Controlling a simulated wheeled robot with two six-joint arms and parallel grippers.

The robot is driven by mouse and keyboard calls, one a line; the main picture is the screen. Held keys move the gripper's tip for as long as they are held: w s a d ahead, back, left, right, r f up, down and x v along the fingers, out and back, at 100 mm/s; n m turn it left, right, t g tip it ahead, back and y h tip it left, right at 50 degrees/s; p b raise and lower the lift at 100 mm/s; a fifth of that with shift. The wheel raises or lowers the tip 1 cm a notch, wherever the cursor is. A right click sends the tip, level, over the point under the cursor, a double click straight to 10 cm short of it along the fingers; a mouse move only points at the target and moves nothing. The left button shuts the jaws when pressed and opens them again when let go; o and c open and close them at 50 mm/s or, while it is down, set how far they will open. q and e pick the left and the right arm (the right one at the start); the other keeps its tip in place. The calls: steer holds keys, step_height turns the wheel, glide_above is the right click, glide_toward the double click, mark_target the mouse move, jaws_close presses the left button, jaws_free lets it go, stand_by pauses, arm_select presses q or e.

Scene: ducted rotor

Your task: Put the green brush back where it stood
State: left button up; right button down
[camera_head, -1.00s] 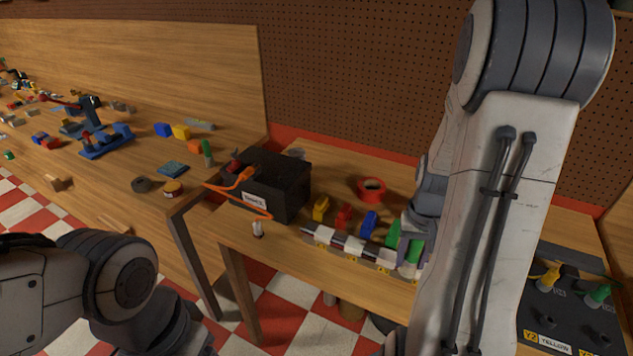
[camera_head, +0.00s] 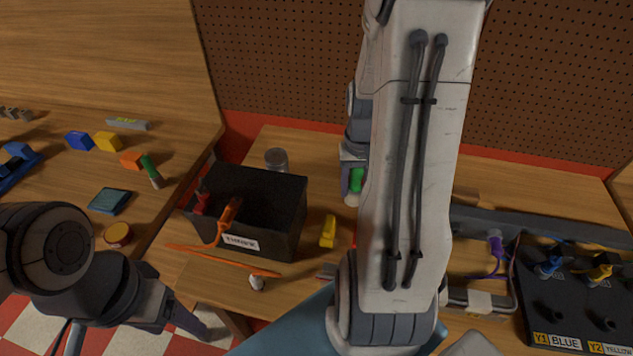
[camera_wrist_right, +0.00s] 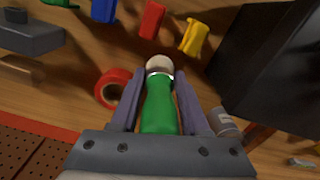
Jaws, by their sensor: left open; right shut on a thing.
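The green brush (camera_wrist_right: 160,105) has a green handle, a silver band and a pale tip. It lies between the fingers of my right gripper (camera_wrist_right: 160,90), shut on it. In the head view the brush (camera_head: 355,180) shows over the back of the small table, partly hidden by my right arm. I cannot tell whether it touches the tabletop. My left gripper (camera_head: 190,325) is open and empty at the lower left, in front of the table and apart from everything. Another green-handled thing (camera_head: 150,168) stands on the left bench.
A black box (camera_head: 265,205) with orange cables stands left of the brush. A grey can (camera_wrist_right: 222,122) and a red ring (camera_wrist_right: 108,90) flank the brush in the wrist view. A black socket panel (camera_head: 575,300) is at right.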

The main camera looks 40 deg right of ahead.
steer(key=w+f+p, duration=0.1)
steer(key=w+f, duration=0.1)
steer(key=w, duration=0.1)
steer(key=w+d+f+p, duration=0.1)
steer(key=w+f, duration=0.1)
steer(key=w, duration=0.2)
steer(key=w+f+p, duration=0.1)
steer(key=w+f, duration=0.1)
steer(key=w, duration=0.2)
steer(key=shift+w+d+f, duration=0.2)
steer(key=shift+d+f, duration=0.1)
step_height(320, 180, down, 4)
steer(key=shift+r+p, duration=0.25)
steer(key=shift+p, duration=0.8)
steer(key=shift+f, duration=0.3)
steer(key=shift+w+f, duration=0.1)
steer(key=shift+f, duration=0.1)
steer(key=shift+c, duration=2)
jaws_free()
